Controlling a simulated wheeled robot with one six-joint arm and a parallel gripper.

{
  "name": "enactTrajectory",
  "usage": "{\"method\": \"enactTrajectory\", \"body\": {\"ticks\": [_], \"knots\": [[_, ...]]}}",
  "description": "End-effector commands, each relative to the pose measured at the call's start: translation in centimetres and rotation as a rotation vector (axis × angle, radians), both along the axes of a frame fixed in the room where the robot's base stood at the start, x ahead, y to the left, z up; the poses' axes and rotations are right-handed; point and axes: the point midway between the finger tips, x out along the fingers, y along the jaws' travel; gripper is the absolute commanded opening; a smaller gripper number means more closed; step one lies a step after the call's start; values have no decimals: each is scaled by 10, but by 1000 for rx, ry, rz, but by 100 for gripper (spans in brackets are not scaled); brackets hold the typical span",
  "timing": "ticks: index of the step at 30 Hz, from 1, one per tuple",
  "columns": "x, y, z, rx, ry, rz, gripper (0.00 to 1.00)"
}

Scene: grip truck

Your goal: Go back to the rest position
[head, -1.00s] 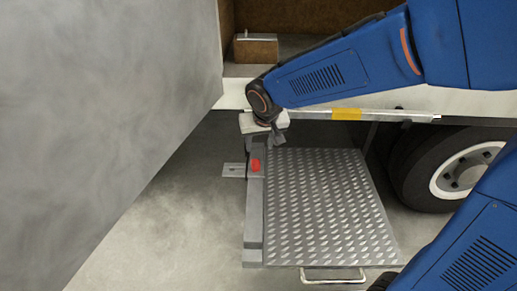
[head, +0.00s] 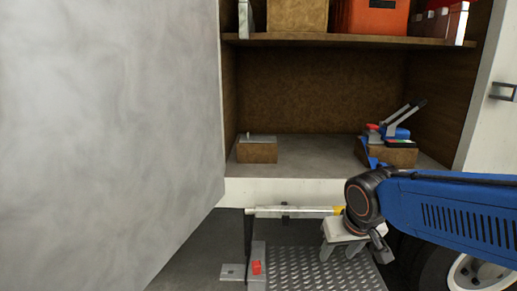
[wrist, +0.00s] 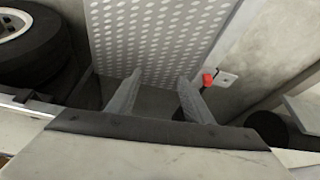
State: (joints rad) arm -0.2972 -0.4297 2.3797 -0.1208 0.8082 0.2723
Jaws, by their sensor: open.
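My gripper (head: 342,252) hangs from my blue arm at the lower right of the head view, in front of the truck's side and over the tread plate. In the wrist view its two grey fingers (wrist: 160,76) stand apart with nothing between them. The grey tread plate (head: 305,272) lies below the cargo opening; it also shows beyond the fingers in the wrist view (wrist: 150,35). Its red part (head: 256,267) sits on the left edge rail.
A large grey panel (head: 100,130) fills the left. A silver bar (head: 285,211) with a yellow band runs below the compartment sill. Inside, a brown block (head: 257,151) and a blue-and-red tool (head: 395,132) on another block stand apart. A wheel (head: 475,275) is at lower right.

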Motion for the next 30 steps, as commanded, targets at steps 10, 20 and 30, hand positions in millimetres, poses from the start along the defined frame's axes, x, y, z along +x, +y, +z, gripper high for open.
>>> {"method": "enactTrajectory", "body": {"ticks": [10, 20, 30], "knots": [[-89, -68, 2, 7, -13, -67, 46], [-135, -86, -6, 8, -18, -87, 46], [-137, -86, -7, 7, -17, -86, 46]]}}
